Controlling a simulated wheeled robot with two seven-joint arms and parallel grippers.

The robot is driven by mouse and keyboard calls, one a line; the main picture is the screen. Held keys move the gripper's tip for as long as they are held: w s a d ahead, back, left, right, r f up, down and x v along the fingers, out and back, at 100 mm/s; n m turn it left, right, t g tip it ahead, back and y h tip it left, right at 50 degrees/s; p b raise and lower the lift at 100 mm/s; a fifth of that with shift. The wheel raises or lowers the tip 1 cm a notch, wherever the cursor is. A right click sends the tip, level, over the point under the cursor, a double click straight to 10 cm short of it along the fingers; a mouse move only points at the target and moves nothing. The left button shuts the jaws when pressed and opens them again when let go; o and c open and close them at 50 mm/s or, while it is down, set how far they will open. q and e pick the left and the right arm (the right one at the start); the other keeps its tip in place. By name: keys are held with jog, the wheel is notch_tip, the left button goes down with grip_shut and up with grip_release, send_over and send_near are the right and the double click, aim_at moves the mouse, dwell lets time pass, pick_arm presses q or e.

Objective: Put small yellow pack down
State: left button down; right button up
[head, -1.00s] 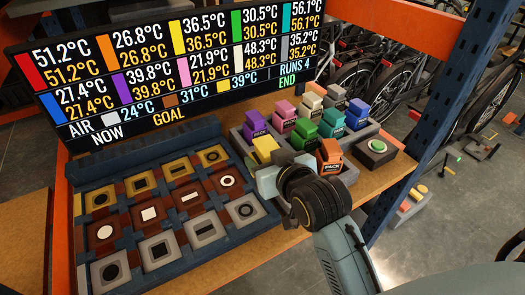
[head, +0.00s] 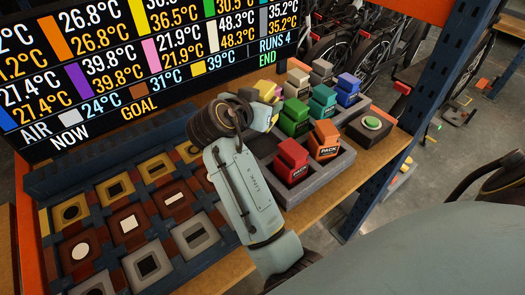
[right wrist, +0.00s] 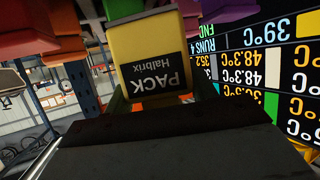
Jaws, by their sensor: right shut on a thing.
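The small yellow pack (head: 266,91) is between the fingers of my right gripper (head: 268,103), which is shut on it at the back left of the grey pack tray (head: 318,181). In the right wrist view the pack (right wrist: 150,50) fills the top middle, with its black "PACK Halbrix" label upside down. The gripper and wrist hide part of the tray's left side, so I cannot tell whether the pack touches the tray. My left gripper is not in view.
Red (head: 291,158), orange (head: 325,139), green (head: 294,118), teal (head: 322,100), blue (head: 347,88), white and grey packs stand in the tray. A green button box (head: 371,125) is to its right. A board of patterned tiles (head: 127,223) lies left. The temperature display (head: 150,60) stands behind.

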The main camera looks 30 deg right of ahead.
jog(key=shift+f+m+g, duration=0.3)
jog(key=shift+f, duration=0.35)
notch_tip(320, 180, down, 4)
jog(key=shift+d+r+b, duration=0.1)
jog(key=shift+b, duration=0.2)
jog(key=shift+f, duration=2.2)
pick_arm(q)
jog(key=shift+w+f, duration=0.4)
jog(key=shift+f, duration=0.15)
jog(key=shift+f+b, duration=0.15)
jog(key=shift+b, duration=0.15)
pick_arm(e)
jog(key=shift+f, duration=0.1)
jog(key=o, duration=1.3)
